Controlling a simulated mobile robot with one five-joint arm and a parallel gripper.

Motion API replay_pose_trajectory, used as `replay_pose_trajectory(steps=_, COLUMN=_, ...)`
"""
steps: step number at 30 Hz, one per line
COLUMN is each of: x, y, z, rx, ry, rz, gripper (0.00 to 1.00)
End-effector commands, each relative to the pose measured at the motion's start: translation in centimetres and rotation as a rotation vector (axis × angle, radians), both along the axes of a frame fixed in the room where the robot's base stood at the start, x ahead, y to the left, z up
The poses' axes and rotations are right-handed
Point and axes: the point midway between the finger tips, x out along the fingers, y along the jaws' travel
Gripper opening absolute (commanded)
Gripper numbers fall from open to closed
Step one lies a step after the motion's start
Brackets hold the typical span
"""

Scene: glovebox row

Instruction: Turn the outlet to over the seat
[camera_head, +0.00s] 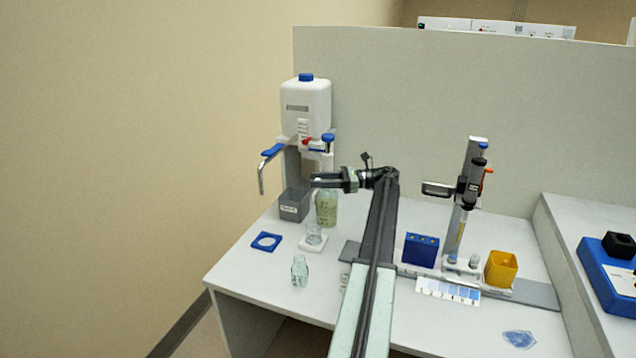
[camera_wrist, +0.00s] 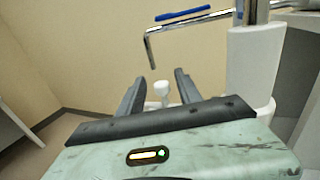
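The outlet is a bent metal spout (camera_head: 261,180) with a blue lever (camera_head: 272,149) on top, at the left of the white dispenser bottle (camera_head: 306,108). It points left and down. In the wrist view the spout (camera_wrist: 150,52) and the lever (camera_wrist: 184,14) are above and beyond my fingers. My gripper (camera_head: 313,180) is open, right of the spout and apart from it. In the wrist view my gripper (camera_wrist: 158,80) has a small white knob-like part (camera_wrist: 161,90) between or behind its fingers; I cannot tell which. A blue square plate with a round light centre (camera_head: 258,247), possibly the seat, lies at the bench's left.
A grey bin (camera_head: 293,207) and a greenish bottle (camera_head: 327,210) stand below my gripper. A beaker (camera_head: 313,233) on a white pad (camera_head: 308,247) and a small glass bottle (camera_head: 299,271) are nearby. A blue rack (camera_head: 420,249) and yellow cup (camera_head: 501,268) stand to the right.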

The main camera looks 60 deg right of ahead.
Motion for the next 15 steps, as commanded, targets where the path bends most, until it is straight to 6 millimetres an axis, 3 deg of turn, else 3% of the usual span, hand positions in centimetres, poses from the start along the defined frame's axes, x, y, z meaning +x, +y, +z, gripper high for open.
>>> replay_pose_trajectory(steps=5, x=-0.8, y=-0.6, z=0.0, rx=0.0, ry=0.0, rz=0.0, gripper=0.41)
replay_pose_trajectory(steps=15, x=-5.8, y=-4.2, z=0.0, rx=0.001, ry=0.001, rz=-0.001, gripper=0.41)
